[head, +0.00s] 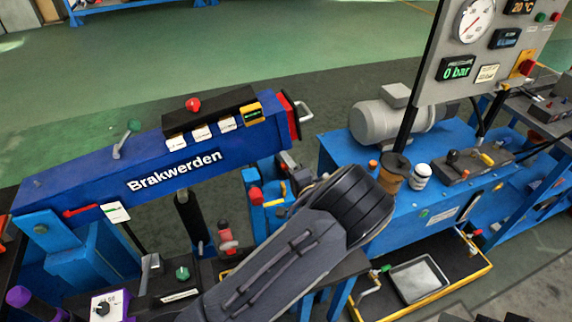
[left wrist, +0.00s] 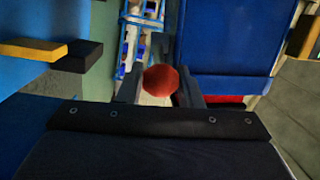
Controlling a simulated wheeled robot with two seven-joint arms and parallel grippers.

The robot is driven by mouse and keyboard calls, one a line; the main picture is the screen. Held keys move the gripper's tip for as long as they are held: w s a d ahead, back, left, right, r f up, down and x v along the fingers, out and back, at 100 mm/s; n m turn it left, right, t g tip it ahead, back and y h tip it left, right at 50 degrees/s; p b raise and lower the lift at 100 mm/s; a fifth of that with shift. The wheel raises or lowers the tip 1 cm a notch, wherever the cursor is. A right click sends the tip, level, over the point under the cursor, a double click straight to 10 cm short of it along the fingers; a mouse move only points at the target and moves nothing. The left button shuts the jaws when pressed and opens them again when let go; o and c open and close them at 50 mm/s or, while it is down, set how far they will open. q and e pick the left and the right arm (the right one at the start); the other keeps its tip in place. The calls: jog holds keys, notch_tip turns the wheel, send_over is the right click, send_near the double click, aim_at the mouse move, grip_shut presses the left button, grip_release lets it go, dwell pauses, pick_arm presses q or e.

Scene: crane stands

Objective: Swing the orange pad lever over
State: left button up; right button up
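In the left wrist view a round orange-red knob (left wrist: 160,80) sits between the two dark fingers of my left gripper (left wrist: 160,72). The fingers are apart, one on each side of the knob; I cannot tell whether they touch it. In the head view my left arm's grey forearm and dark joint cover the middle, and its fingertips cannot be made out. A red knob (head: 256,195) on a blue stand and a reddish lever (head: 226,237) show left of the arm; I cannot tell which part is the orange pad lever. My right gripper is not in view.
A blue beam marked Brakwerden (head: 80,190) spans the left. A grey motor (head: 385,120) sits on the blue bench at right, below a gauge panel (head: 490,50). A yellow-edged tray (head: 470,280) lies at lower right. Green floor lies open behind.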

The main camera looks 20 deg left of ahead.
pick_arm(q)
jog(key=o, duration=0.4)
jog(key=shift+d, duration=0.1)
jog(key=shift+c, duration=0.2)
jog(key=b+v, duration=0.1)
jog(key=v, duration=0.6)
jog(key=shift+s+d, duration=0.25)
jog(key=shift+s, duration=0.05)
